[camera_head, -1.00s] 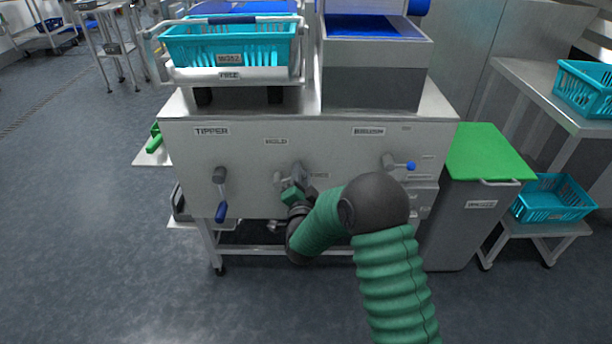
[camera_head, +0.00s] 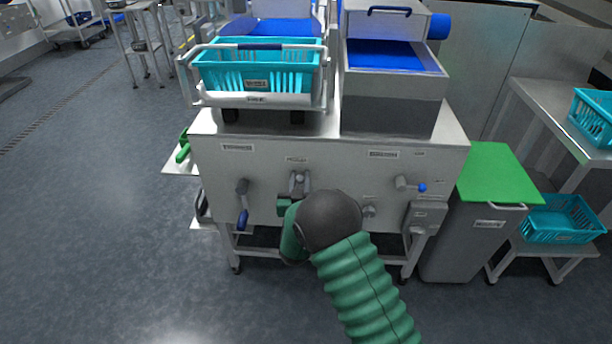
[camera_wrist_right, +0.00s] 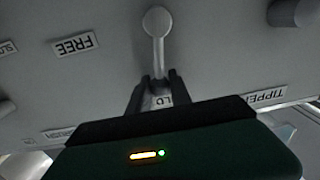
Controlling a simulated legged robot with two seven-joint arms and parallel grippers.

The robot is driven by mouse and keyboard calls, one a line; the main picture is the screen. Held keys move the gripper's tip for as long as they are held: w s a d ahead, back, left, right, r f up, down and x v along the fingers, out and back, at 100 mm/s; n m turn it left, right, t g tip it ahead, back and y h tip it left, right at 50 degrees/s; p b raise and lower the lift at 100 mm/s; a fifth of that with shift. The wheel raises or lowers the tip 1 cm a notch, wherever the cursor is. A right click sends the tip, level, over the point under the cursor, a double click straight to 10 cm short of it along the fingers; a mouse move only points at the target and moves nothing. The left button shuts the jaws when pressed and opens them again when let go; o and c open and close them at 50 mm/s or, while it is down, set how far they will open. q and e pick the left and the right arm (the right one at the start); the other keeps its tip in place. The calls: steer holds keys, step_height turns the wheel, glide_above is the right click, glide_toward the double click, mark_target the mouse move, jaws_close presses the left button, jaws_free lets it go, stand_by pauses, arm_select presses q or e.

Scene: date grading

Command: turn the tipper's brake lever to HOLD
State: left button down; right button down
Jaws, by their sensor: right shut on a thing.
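The tipper's brake lever (camera_wrist_right: 157,45) is a short grey rod with a round hub on the panel, and it points at the HOLD label. The HOLD label (camera_head: 297,159) is partly covered by my fingers in the wrist view, where only its last letters show. The FREE label (camera_wrist_right: 75,46) is off to the side of the lever. My right gripper (camera_wrist_right: 157,85) is shut on the lever's end. In the head view, my right gripper (camera_head: 299,180) is just below the HOLD label, and my arm hides the FREE label. My left gripper is out of view.
A crank with a blue handle (camera_head: 242,206) hangs left of the lever. A blue-tipped lever (camera_head: 408,185) is at the right of the panel (camera_head: 340,160). A teal crate (camera_head: 256,72) sits in the tipper above. A green-lidded bin (camera_head: 490,175) stands at the right.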

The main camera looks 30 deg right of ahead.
steer(key=shift+w+a+f+n+p, duration=0.1)
steer(key=shift+w+a+n+p, duration=0.25)
steer(key=shift+a+n+p, duration=0.5)
steer(key=shift+d+n, duration=0.15)
steer(key=shift+n, duration=0.1)
steer(key=c, duration=1.2)
jaws_free()
steer(key=shift+f, duration=0.1)
steer(key=shift+o, duration=0.2)
steer(key=p+v, duration=0.3)
steer(key=v, duration=1.3)
steer(key=shift+s+a+r+p, duration=0.2)
steer(key=shift+s+p, duration=0.1)
